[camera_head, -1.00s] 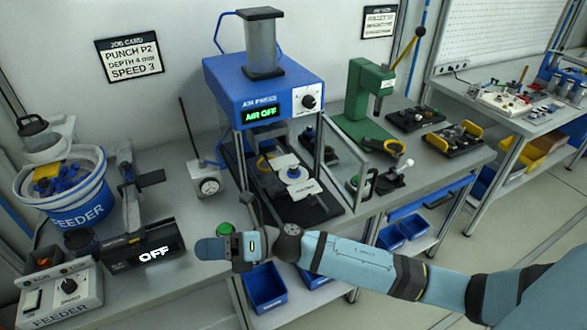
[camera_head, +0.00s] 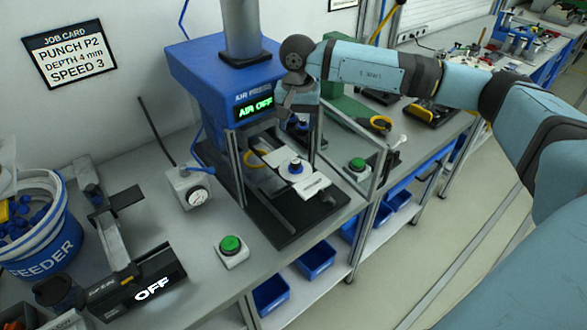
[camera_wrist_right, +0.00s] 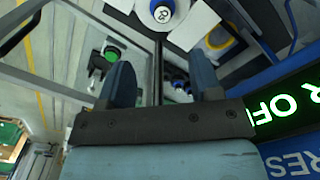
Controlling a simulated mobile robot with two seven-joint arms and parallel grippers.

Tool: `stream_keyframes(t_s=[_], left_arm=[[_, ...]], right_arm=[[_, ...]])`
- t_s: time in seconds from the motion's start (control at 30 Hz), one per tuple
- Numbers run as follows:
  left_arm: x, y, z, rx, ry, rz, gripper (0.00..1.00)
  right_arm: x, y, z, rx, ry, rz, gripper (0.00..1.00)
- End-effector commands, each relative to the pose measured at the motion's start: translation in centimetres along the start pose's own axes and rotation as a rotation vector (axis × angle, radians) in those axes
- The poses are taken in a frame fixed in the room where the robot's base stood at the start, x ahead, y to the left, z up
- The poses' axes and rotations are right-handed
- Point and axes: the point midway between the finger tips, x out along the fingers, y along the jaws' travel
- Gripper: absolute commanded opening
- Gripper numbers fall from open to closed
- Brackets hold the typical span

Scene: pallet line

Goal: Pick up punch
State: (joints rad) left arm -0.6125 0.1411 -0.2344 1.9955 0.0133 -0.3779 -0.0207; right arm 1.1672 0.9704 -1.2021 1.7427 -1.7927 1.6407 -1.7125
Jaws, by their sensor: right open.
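My right gripper (camera_head: 298,112) hangs beside the front of the blue air press, on its right. In the right wrist view its two fingers (camera_wrist_right: 162,80) are apart with nothing held between them. Small dark and blue pieces (camera_wrist_right: 179,86) show below and between the fingers, apart from them; they may be punches, but no label is readable. A small blue and white cylinder (camera_head: 295,165) stands on the white fixture of the press; it also shows at the top of the right wrist view (camera_wrist_right: 162,11). My left gripper is not in view.
The air press (camera_head: 215,85) reads AIR OFF. A clear guard panel (camera_head: 350,140) stands right of its bed. Green buttons sit at the bench front (camera_head: 231,244) and beyond the guard (camera_head: 357,164). The job card (camera_head: 70,51) says PUNCH P2. A blue feeder (camera_head: 45,245) stands left.

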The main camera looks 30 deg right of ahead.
Motion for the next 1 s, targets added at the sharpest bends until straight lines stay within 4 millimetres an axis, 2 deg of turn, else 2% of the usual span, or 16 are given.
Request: stream_keyframes(t_s=[0.3, 0.57, 0.83, 1.0], left_arm=[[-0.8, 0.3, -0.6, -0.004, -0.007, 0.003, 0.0], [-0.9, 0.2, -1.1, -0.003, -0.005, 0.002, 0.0], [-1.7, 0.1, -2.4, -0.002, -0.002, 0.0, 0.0], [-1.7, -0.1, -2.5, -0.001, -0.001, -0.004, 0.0]], right_arm=[[6.0, -0.1, 0.2, 0.001, -0.006, 0.0, 0.58], [8.0, -0.2, 0.2, 0.001, -0.007, -0.001, 0.58], [11.9, -0.5, 0.2, 0.001, -0.007, -0.001, 0.58], [12.8, -0.5, 0.2, 0.001, -0.006, -0.004, 0.58]])
